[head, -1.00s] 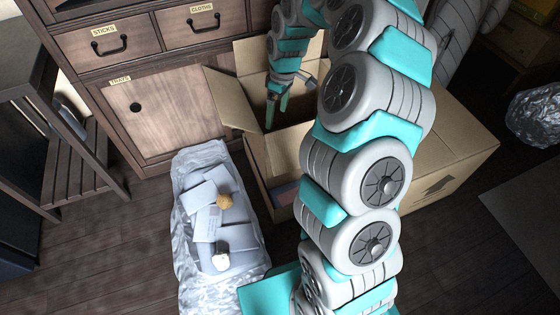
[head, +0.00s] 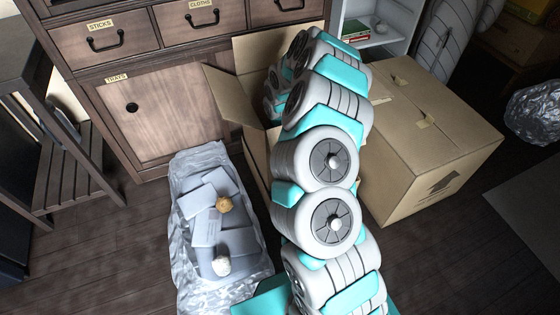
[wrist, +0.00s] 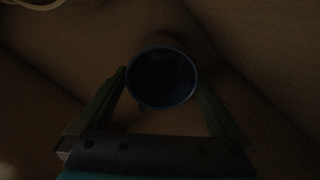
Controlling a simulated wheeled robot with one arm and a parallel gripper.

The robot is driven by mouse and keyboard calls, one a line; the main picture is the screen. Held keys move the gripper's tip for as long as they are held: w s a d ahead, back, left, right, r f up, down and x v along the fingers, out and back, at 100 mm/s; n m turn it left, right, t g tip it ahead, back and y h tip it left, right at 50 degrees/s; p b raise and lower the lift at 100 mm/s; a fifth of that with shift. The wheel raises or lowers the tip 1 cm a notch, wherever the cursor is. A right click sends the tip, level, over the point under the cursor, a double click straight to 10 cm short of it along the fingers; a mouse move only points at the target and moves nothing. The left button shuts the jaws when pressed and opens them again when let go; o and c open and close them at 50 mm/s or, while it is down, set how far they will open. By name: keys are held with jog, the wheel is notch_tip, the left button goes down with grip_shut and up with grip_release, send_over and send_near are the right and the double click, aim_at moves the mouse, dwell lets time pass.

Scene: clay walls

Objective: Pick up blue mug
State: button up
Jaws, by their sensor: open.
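The blue mug (wrist: 163,104) shows in the dark wrist view as a round rim with a deep, dark inside, seen from above. A small bump at its lower left rim may be the handle. My gripper (wrist: 161,80) is open, with one finger on each side of the mug. I cannot tell whether the fingers touch it. In the head view my arm reaches down into the open cardboard box (head: 228,105). The gripper and the mug are hidden there behind the arm and the box.
A pale round rim (wrist: 38,3) shows at the wrist view's top left. Right of the open box stands a closed cardboard box (head: 420,165). A wooden cabinet (head: 165,110) is behind. A silvery plastic sheet (head: 190,160) with papers lies left, on the floor.

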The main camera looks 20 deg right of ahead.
notch_tip(320, 180, down, 5)
jog(key=shift+a+f, duration=0.1)
jog(key=shift+f, duration=0.05)
jog(key=c, duration=1.4)
jog(key=shift+o, duration=0.2)
